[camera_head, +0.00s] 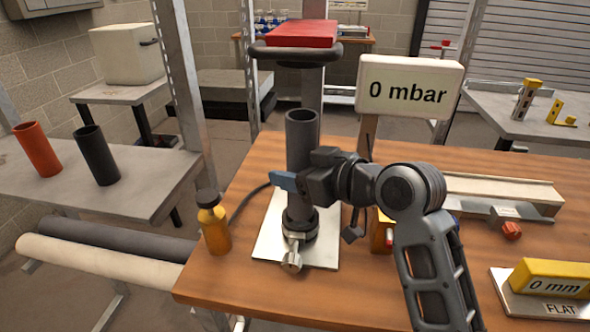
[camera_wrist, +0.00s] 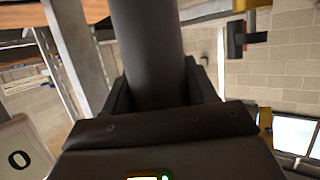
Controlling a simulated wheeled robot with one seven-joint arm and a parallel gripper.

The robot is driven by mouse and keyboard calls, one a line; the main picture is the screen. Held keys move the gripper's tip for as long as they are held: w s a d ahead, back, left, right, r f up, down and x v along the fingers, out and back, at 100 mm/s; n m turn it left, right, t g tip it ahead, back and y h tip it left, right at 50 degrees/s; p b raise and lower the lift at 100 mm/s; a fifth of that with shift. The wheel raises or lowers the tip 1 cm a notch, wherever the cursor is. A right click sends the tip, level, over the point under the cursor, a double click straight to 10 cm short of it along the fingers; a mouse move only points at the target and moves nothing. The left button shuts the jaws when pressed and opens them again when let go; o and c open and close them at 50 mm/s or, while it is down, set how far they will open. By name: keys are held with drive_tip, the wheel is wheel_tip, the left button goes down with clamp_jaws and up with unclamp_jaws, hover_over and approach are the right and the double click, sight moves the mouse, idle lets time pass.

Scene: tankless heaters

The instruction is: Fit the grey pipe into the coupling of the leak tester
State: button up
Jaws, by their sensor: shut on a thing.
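The grey pipe (camera_head: 301,135) stands upright over the leak tester's coupling (camera_head: 299,226) on a pale base plate (camera_head: 268,246). Its lower end meets the dark coupling ring; I cannot tell how deep it sits. My gripper (camera_head: 290,182) is shut on the pipe around its lower half, coming from the right. In the wrist view the pipe (camera_wrist: 148,45) runs between the fingers. The tester's display (camera_head: 410,87) reads 0 mbar.
A yellow bottle (camera_head: 213,222) stands left of the base plate. A red pipe (camera_head: 37,149) and a black pipe (camera_head: 97,155) stand on the left grey table. A yellow 0 mm gauge (camera_head: 549,278) and a long channel fixture (camera_head: 500,190) are on the right.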

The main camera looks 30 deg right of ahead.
drive_tip(key=shift+f+b, duration=1.75)
drive_tip(key=shift+f, duration=0.75)
drive_tip(key=o, duration=1.3)
drive_tip(key=v, duration=0.8)
drive_tip(key=shift+w+r, duration=0.1)
